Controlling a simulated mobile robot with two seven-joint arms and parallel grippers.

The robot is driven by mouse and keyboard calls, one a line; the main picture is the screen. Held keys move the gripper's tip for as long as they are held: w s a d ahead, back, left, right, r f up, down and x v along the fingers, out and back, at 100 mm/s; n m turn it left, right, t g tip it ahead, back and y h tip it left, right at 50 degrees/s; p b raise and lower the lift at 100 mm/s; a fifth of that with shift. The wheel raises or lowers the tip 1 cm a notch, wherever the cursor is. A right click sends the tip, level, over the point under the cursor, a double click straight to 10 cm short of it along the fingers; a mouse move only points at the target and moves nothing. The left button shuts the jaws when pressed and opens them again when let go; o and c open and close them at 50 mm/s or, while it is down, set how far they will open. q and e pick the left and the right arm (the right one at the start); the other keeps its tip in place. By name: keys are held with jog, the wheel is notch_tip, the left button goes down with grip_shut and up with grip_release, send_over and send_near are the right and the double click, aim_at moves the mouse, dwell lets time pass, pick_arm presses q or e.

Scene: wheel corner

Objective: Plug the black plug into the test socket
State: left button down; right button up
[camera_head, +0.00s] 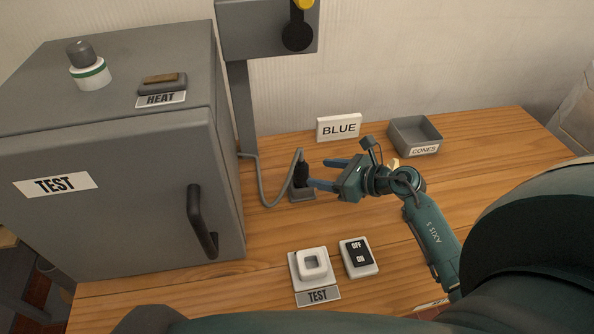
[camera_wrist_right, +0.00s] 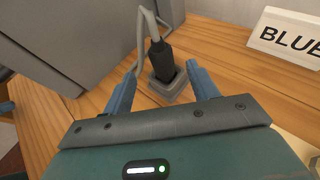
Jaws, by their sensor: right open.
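The black plug (camera_head: 301,174) stands upright in a small grey holder (camera_head: 302,196) on the table, with a grey cable rising from its top. It also shows in the right wrist view (camera_wrist_right: 160,58), between and beyond the blue fingertips. My right gripper (camera_head: 324,173) is open, its fingers pointing left at the plug, and the wrist view shows nothing held.
A grey cabinet (camera_head: 110,190) with a dark handle (camera_head: 202,222) fills the left. An OFF/ON switch (camera_head: 359,258) sits right of the socket. A BLUE sign (camera_head: 339,127) and a grey CONES bin (camera_head: 415,134) stand behind. The cable (camera_head: 263,190) runs from the cabinet side to the plug.

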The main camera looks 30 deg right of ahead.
aim_at(307, 170)
jog(key=x, duration=0.3)
jog(key=shift+w+a+f, duration=0.1)
jog(key=shift+w+a, duration=0.1)
jog(key=shift+w, duration=0.15)
jog(key=shift+w+a+f, duration=0.1)
jog(key=shift+w+a, duration=0.2)
jog(key=shift+w, duration=0.2)
jog(key=x, duration=0.4)
jog(key=shift+w+p, duration=0.2)
jog(key=shift+p, duration=0.1)
jog(key=c, duration=1.1)
